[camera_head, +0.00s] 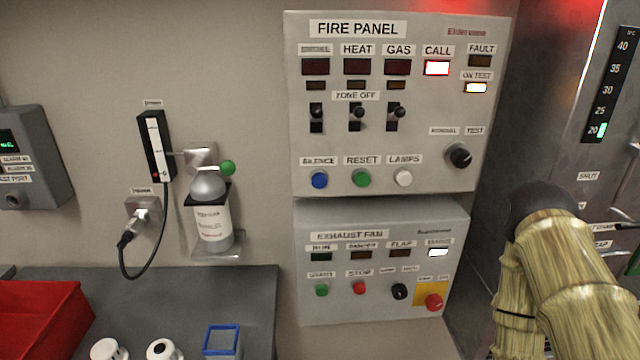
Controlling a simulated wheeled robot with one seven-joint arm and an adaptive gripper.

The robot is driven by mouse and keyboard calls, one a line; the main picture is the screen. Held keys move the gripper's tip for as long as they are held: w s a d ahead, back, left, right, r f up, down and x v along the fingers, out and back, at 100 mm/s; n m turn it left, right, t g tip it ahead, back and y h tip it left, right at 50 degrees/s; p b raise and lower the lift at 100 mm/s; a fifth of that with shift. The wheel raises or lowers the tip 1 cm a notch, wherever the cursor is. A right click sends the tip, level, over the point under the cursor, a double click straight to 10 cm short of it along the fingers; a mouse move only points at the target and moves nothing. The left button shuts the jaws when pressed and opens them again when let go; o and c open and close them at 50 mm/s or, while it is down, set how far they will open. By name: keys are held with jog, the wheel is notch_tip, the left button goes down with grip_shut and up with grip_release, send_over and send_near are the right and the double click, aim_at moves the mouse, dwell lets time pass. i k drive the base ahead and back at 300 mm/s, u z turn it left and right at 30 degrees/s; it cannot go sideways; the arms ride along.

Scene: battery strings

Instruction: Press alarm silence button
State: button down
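The grey fire panel (470,110) is on the wall in the upper middle of the head view. The blue button (319,179) under the label "SILENCE" sits at the panel's lower left and is fully visible. Beside it are a green button (362,178) labelled "RESET" and a white button (403,177) labelled "LAMPS". The red lamp under "CALL" (437,68) is lit, and so is the white lamp under "ON TEST" (476,88). What looks like my arm shows at the lower right, right of the panels. No gripper fingers are visible, and nothing touches the blue button.
An exhaust fan panel (455,225) with a red button on a yellow plate is below. A bottle (211,215) on a wall bracket and a black cable are to the left. A dark counter (255,290) bears a red bin (35,320). The space before the fire panel looks clear.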

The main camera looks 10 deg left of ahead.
aim_at(319, 181)
jog(key=u, duration=1)
jog(key=k, duration=0.65)
jog(key=z, duration=0.5)
